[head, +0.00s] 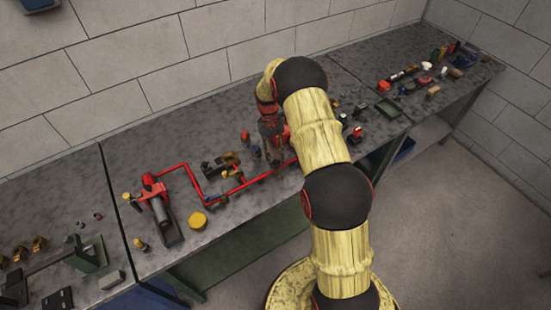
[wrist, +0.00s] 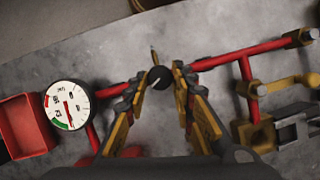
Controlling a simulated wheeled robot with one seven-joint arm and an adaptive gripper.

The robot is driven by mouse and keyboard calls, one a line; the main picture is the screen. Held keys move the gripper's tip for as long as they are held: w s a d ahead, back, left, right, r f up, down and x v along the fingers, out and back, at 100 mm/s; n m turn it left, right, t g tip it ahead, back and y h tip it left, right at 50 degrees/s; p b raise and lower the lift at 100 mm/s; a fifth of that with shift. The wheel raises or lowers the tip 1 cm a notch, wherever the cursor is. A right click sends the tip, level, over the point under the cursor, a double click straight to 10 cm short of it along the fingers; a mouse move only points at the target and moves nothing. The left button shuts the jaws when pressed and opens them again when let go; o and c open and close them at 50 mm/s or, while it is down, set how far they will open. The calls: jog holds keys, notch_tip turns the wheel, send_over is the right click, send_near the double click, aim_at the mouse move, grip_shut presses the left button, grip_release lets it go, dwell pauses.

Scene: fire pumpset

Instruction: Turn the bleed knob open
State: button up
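A small black round knob (wrist: 160,78), with a short brass-coloured stem at its far side, shows between my fingertips in the wrist view. I take it to be the bleed knob. It sits by the red pipe (wrist: 238,57). My gripper (wrist: 162,72) has its two yellow and black fingers apart, one on each side of the knob. The left fingertip looks close to the knob, and a narrow gap shows at the right one. In the head view my gripper (head: 272,158) points down at the bench, and the knob cannot be made out there.
A round white gauge (wrist: 68,105) with a red needle stands left of my fingers, beside a red box-like part (wrist: 24,125). Brass and grey fittings (wrist: 258,133) lie to the right. In the head view, a red pump (head: 153,188) and a yellow round piece (head: 198,220) stand left on the grey bench (head: 120,160).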

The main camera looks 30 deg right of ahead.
jog(key=o, duration=0.4)
jog(key=shift+o, duration=0.2)
jog(key=a+v, duration=0.1)
jog(key=v, duration=1.1)
jog(key=shift+d, duration=0.45)
